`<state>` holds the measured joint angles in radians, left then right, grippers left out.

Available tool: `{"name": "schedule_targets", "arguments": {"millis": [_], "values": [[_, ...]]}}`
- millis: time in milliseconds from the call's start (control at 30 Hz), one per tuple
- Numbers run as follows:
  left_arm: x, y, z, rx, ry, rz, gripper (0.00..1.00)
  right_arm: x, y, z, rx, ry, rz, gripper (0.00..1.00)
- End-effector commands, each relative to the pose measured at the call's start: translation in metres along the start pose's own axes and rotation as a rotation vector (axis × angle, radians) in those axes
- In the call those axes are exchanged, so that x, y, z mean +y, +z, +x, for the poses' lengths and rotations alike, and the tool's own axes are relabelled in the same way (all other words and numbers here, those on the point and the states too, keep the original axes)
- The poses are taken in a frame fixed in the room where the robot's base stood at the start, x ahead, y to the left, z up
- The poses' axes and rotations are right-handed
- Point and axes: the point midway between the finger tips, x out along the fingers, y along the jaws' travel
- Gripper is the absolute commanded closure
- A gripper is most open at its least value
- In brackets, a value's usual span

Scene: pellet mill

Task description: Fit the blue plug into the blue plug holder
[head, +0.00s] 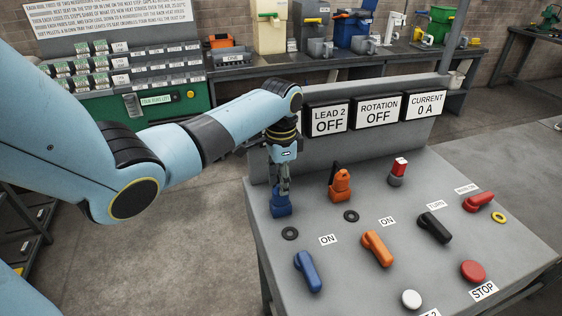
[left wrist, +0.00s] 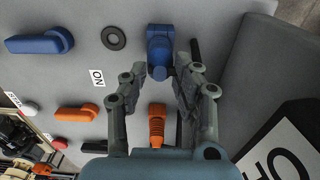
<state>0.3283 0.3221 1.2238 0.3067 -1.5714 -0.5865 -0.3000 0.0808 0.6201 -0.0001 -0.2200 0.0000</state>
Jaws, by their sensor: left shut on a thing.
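My left gripper (head: 284,188) points down over the left part of the grey console. It is shut on the blue plug (left wrist: 159,72), which shows between the fingertips in the left wrist view. A blocky blue piece (head: 281,207), which looks like the blue plug holder, is right under the fingertips at the console's left side. It also shows just beyond the fingertips in the left wrist view (left wrist: 160,34). The plug and this piece line up closely. The fingers hide part of the join, so I cannot tell how deep the plug sits. My right gripper is not in view.
An orange plug unit (head: 341,187) stands to the right of the gripper. A blue lever (head: 307,271), an orange lever (head: 377,248) and a black lever (head: 433,226) lie nearer the front. Display signs (head: 378,112) line the console's back. A black ring (head: 290,233) lies before the blue piece.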

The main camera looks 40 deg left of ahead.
Motion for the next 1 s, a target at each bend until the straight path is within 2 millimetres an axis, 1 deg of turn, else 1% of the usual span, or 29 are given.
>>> {"name": "schedule_targets", "arguments": {"millis": [167, 200, 400, 567, 600, 767, 1000], "values": [[-0.0001, -0.0003, -0.0004, 0.001, 0.0, 0.0, 1.0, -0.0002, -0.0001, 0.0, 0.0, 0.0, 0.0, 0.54], [-0.0001, -0.0004, -0.0004, 0.001, 0.0, 0.0, 0.69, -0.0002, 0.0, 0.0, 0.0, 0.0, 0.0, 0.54], [-0.0001, -0.0002, -0.0002, 0.0, 0.0, 0.0, 0.44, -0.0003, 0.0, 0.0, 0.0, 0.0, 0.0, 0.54], [0.0, -0.0001, -0.0001, 0.0, 0.0, 0.0, 0.44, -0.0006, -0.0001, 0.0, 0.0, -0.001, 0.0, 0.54], [0.0002, 0.0002, 0.0002, 0.0, 0.0, 0.0, 0.41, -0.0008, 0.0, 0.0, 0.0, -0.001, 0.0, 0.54], [0.0001, 0.0001, 0.0002, 0.0, 0.0, 0.0, 0.21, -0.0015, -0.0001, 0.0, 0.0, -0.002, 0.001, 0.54], [0.0001, 0.0, 0.0001, 0.0, 0.0, 0.0, 0.21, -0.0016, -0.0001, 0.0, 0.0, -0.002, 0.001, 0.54]]}}
